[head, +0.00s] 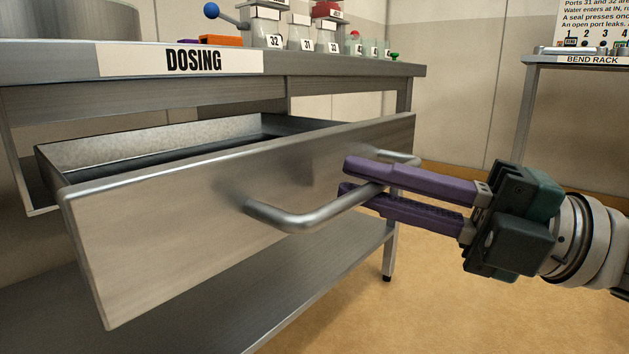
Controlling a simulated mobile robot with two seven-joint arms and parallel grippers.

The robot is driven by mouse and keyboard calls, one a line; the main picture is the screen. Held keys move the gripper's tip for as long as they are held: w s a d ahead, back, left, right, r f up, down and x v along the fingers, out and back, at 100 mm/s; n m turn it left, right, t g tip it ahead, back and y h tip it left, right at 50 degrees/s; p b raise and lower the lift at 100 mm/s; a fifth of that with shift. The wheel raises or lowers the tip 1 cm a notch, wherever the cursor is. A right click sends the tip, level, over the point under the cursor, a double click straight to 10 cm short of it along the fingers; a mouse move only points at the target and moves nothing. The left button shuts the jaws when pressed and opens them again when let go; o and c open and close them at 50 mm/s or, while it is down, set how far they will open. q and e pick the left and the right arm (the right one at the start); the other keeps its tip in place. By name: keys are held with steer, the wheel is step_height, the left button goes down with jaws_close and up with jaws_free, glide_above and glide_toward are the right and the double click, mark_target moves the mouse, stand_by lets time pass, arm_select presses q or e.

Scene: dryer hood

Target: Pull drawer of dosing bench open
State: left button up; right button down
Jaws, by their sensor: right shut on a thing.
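The dosing bench (340,68) is a grey metal bench with a white "DOSING" label. Its drawer (145,235) is pulled out well beyond the bench front, and part of its inside shows behind the front panel. A bar handle (300,217) runs across the drawer front. My right gripper (352,180) comes in from the right, with its two purple fingers above and below the bar, shut on the handle toward its right part. My left gripper is not in view.
Numbered bottles (300,38), an orange block (220,40) and a blue-knobbed lever (212,11) are on the bench top. A lower shelf (215,315) lies under the drawer. A bend rack (580,60) stands at the right. The floor (440,320) at the lower right is clear.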

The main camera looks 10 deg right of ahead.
steer(key=c, duration=0.9)
jaws_free()
steer(key=shift+d, duration=0.1)
steer(key=p+v, duration=0.1)
steer(key=v, duration=0.8)
steer(key=shift+s+d+f+p, duration=0.2)
steer(key=shift+d+p, duration=0.1)
steer(key=shift+p, duration=0.1)
